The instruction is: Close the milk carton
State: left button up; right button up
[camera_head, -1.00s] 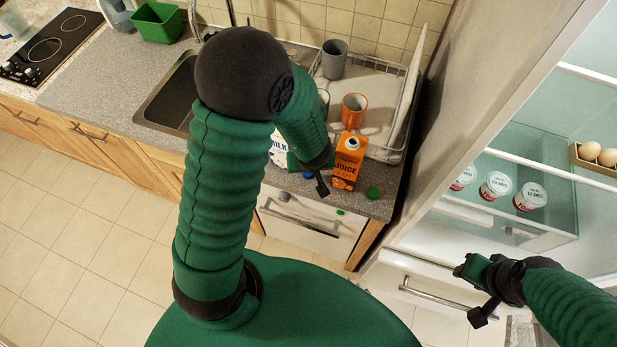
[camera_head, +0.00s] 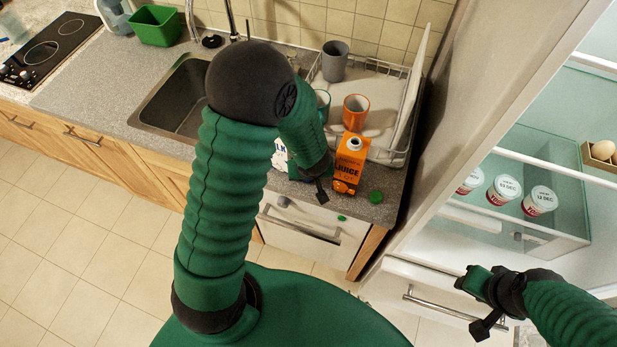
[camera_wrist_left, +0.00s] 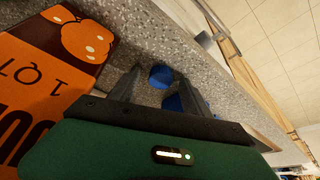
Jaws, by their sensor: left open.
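The milk carton (camera_head: 280,155) stands on the counter in the head view, mostly hidden behind my left arm; only part of its white and blue side shows. My left gripper (camera_head: 322,190) points down at the counter's front edge, between the milk carton and the juice carton. In the left wrist view the fingers of my left gripper (camera_wrist_left: 160,88) are apart. A small round blue thing (camera_wrist_left: 160,76), perhaps a cap, shows on the counter between them, with more blue beside it. The milk carton's top is hidden. My right gripper (camera_head: 478,290) is by the fridge; its fingers are unclear.
An orange juice carton (camera_head: 348,165), its top opening uncovered, stands close to my left gripper. A green cap (camera_head: 375,197) lies to its right. Behind are an orange mug (camera_head: 356,108), a grey cup (camera_head: 335,60) and a dish rack (camera_head: 398,152). The fridge (camera_head: 465,225) is open at right.

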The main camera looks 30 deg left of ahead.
pick_arm(q)
jog(key=shift+c, duration=0.5)
jog(key=shift+w, duration=0.1)
jog(key=shift+c, duration=1.3)
grip_shut()
jog(key=shift+r, duration=0.1)
